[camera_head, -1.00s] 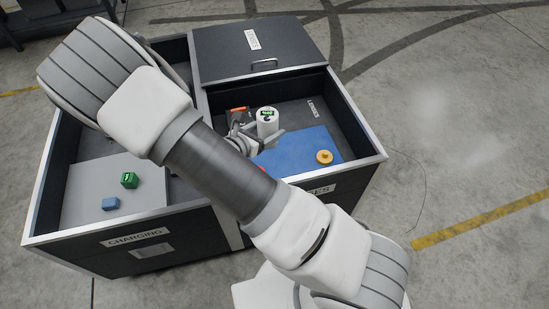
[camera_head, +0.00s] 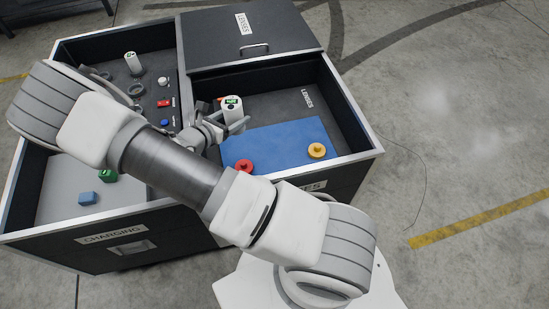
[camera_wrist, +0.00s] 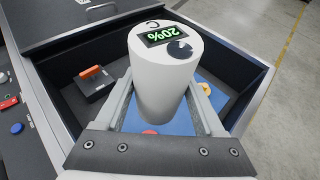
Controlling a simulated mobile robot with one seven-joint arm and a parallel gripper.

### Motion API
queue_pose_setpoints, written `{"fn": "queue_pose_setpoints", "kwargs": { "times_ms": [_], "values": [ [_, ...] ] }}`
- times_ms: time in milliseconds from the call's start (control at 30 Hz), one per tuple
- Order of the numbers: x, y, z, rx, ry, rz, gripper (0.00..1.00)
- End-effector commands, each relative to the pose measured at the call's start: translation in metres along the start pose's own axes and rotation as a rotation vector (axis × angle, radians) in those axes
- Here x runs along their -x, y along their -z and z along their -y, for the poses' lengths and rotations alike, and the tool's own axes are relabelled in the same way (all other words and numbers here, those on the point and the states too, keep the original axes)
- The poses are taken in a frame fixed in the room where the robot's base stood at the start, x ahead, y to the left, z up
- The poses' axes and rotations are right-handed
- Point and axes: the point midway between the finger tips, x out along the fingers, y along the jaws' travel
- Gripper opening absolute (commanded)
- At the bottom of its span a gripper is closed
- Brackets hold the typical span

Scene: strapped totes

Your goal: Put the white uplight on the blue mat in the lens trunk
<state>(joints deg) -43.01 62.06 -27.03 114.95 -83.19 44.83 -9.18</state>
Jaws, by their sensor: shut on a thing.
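The white uplight (camera_head: 233,110) is a white cylinder with a green display on top. In the wrist view the uplight (camera_wrist: 165,85) stands between both fingers, its display reading 20%. My gripper (camera_head: 228,126) is shut on it and holds it over the left part of the lens trunk (camera_head: 352,115). The blue mat (camera_head: 282,140) lies on the trunk floor, to the right of and below the gripper. A red round piece (camera_head: 244,166) and a yellow round piece (camera_head: 317,151) sit on the mat.
The trunk's LENSES lid (camera_head: 225,40) lies behind the opening. The charging trunk on the left holds another white cylinder (camera_head: 131,63), a green block (camera_head: 107,175), a blue block (camera_head: 88,198) and small coloured parts. An orange-topped dark block (camera_wrist: 93,80) stands behind the uplight. The mat's middle is clear.

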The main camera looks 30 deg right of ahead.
Motion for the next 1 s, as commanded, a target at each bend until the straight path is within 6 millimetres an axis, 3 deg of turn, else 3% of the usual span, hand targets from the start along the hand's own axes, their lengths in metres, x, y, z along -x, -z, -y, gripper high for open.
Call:
{"fn": "queue_pose_setpoints", "kwargs": {
  "times_ms": [33, 100, 333, 667, 1000],
  "values": [
    [-0.026, 0.024, -0.001, -0.010, 0.028, 0.006, 0.00],
    [-0.051, 0.042, -0.001, -0.024, 0.060, 0.005, 0.00],
    [-0.118, 0.088, -0.002, -0.058, 0.131, -0.001, 0.00],
    [-0.158, 0.110, 0.005, -0.072, 0.158, -0.006, 0.00],
    [-0.226, 0.129, 0.048, -0.070, 0.159, -0.005, 0.00]
  ]
}}
